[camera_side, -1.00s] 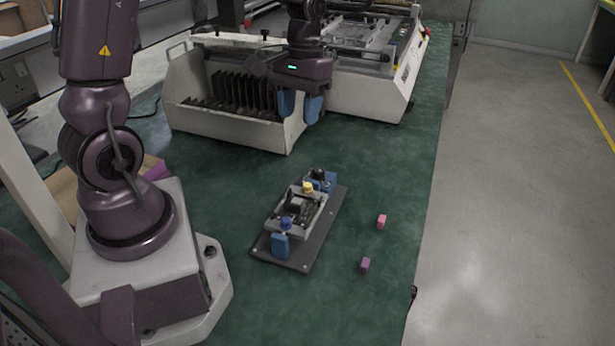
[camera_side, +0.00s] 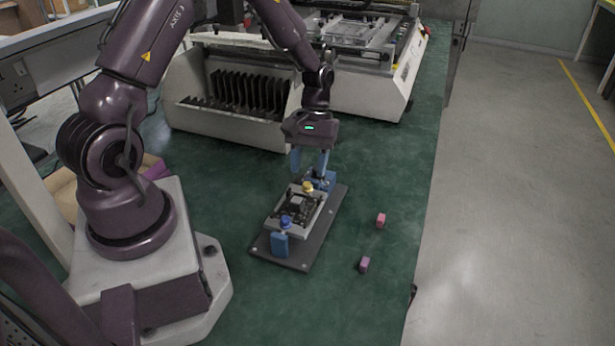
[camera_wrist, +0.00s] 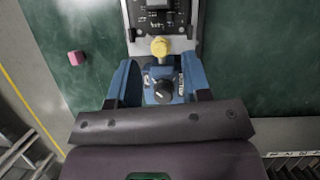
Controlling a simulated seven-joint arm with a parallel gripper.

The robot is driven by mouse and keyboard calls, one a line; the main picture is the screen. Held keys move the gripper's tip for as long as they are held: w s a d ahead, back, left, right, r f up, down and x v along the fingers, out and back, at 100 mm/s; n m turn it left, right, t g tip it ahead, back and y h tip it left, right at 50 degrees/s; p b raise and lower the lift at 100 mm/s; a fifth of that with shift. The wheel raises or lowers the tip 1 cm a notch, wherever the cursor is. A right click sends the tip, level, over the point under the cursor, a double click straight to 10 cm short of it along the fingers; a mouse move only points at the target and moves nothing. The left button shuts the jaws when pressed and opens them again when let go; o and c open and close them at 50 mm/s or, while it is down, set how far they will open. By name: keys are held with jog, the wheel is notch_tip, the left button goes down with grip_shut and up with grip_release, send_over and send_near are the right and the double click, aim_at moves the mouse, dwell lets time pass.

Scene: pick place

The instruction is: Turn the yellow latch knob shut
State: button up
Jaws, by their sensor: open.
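The yellow latch knob (camera_side: 307,187) stands at the far end of the grey fixture, on a dark base plate (camera_side: 318,243). In the wrist view the yellow knob (camera_wrist: 160,46) lies just beyond my fingertips, and a black knob (camera_wrist: 163,88) on a blue block lies between the fingers. A blue knob (camera_side: 286,221) is at the near end of the fixture. My gripper (camera_side: 309,168) is open and points down above the far end of the plate; its blue fingers also show in the wrist view (camera_wrist: 160,70). I cannot tell whether they touch the blue block.
A pink block (camera_side: 381,220) and a purple block (camera_side: 364,264) lie on the green mat to the right. A white bin with black slots (camera_side: 225,125) and a white machine (camera_side: 370,85) stand behind. The mat around the plate is mostly clear.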

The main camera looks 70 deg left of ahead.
aim_at(307, 183)
jog(key=shift+x, duration=1.6)
jog(key=shift+c, duration=0.2)
grip_shut()
jog(key=shift+m, duration=0.4)
jog(key=shift+w+m+g+y, duration=0.1)
jog(key=shift+m+g+y, duration=0.35)
jog(key=shift+m, duration=0.9)
jog(key=shift+w+m+g+y, duration=0.1)
jog(key=shift+m+g+y, duration=0.3)
jog(key=shift+m, duration=0.95)
jog(key=shift+y, duration=0.25)
